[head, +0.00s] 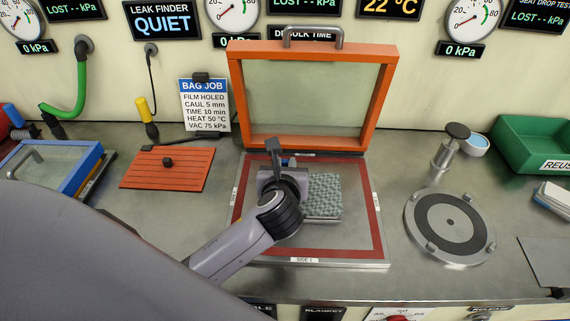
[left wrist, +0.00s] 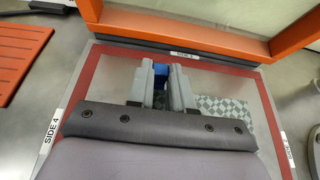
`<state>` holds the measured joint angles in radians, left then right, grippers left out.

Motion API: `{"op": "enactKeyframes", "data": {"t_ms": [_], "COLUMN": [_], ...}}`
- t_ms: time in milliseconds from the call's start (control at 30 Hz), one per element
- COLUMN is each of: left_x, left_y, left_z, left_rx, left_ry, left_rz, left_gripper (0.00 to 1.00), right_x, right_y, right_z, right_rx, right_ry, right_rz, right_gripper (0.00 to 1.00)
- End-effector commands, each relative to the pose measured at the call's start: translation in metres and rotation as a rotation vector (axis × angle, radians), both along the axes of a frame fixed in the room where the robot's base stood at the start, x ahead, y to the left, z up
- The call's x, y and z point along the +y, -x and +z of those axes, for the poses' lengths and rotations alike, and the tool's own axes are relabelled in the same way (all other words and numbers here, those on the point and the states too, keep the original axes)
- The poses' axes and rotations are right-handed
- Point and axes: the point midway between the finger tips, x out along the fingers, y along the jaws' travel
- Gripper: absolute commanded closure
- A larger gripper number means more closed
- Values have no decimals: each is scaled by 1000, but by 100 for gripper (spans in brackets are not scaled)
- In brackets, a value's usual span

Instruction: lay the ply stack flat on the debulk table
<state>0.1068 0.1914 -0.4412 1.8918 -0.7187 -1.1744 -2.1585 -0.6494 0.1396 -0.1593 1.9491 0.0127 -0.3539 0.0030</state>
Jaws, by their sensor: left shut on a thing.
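The ply stack (head: 324,194) is a flat grey-green checkered piece, over the right middle of the debulk table (head: 345,245). The left wrist view also shows the stack (left wrist: 228,112), partly hidden by my gripper. The table is a pale plate with a dark red border, under a raised orange-framed lid (head: 236,95). My left gripper (left wrist: 160,78) is over the plate, shut with a blue piece between its fingers, at the stack's left side. Whether the stack touches the plate, I cannot tell. My right gripper is out of view.
An orange slatted panel (head: 168,168) and a blue-framed box (head: 75,185) lie to the left. A round metal plate (head: 450,225), a metal weight with a dark knob (head: 445,155) and a green bin (head: 530,140) are to the right. The lid stands upright behind the table.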

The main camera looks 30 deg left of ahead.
Motion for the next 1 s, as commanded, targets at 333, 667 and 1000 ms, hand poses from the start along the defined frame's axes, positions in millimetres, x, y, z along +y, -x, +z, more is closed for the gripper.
{"op": "enactKeyframes", "data": {"t_ms": [333,667,1000], "left_x": [0,0,0], "left_y": [0,0,0], "left_z": [0,-4,-10], "left_rx": [-1,0,-1], "left_ry": [-1,0,-1], "left_rz": [-1,-1,-1], "left_gripper": [100,100,100], "right_x": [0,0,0], "right_y": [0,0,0], "right_z": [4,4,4], "right_rx": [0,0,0], "right_ry": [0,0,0], "right_rz": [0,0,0], "right_gripper": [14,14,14]}}
